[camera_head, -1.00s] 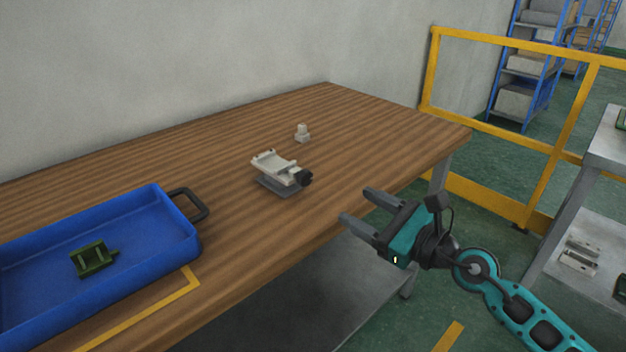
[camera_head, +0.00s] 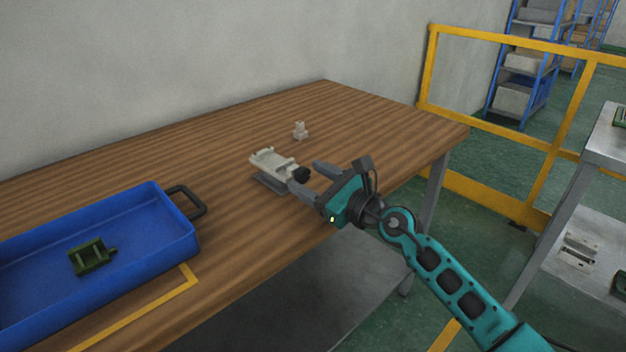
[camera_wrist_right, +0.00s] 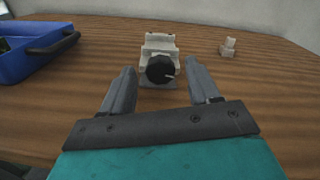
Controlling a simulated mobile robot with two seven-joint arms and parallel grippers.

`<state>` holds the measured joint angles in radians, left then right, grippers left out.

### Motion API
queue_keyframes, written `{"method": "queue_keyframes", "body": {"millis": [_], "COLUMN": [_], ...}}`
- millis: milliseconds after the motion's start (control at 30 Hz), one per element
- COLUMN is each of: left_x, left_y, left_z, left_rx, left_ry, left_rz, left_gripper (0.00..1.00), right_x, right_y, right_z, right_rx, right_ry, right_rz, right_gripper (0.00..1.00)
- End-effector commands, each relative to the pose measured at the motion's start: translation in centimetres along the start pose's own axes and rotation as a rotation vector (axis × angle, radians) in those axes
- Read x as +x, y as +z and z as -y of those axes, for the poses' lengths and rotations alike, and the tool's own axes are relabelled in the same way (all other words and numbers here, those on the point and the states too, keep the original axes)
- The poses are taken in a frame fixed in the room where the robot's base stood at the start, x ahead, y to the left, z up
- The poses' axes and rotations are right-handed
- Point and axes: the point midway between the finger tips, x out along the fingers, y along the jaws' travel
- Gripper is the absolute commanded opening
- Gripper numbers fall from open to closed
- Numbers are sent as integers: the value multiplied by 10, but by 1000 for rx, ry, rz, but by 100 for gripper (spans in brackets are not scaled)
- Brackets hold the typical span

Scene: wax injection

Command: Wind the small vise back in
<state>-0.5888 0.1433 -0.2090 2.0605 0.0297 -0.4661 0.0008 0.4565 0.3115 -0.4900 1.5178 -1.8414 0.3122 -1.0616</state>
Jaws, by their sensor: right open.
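The small vise (camera_head: 272,162) is pale grey-white with a black knob (camera_head: 302,175) at its near right end. It stands on a dark grey base plate on the wooden table. My right gripper (camera_head: 308,180) is open at the knob end of the vise. In the right wrist view the vise (camera_wrist_right: 160,44) lies straight ahead, and its round black knob (camera_wrist_right: 160,70) shows between and just beyond the tips of my open right gripper (camera_wrist_right: 161,85). The fingers stand apart from the knob on both sides. My left gripper is not in view.
A small pale block piece (camera_head: 300,131) stands behind the vise on the table (camera_head: 330,105). A blue tray (camera_head: 150,250) with a black handle holds a green part (camera_head: 91,256) at the left. A yellow rail (camera_head: 560,146) stands beyond the table's right end.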

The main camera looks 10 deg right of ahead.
Motion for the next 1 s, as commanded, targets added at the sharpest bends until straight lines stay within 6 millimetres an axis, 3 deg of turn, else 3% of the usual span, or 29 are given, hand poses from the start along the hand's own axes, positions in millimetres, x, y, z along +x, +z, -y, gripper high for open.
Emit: {"method": "queue_keyframes", "body": {"millis": [67,633,1000], "left_x": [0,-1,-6], "left_y": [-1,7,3], "left_z": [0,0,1], "left_rx": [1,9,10], "left_ry": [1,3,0], "left_rz": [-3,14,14], "left_gripper": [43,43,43], "right_x": [0,0,0], "right_y": [0,0,2], "right_z": [0,0,1], "right_rx": [0,0,85], "right_ry": [0,-1,-1], "right_rz": [0,1,0], "right_gripper": [58,4,4]}}
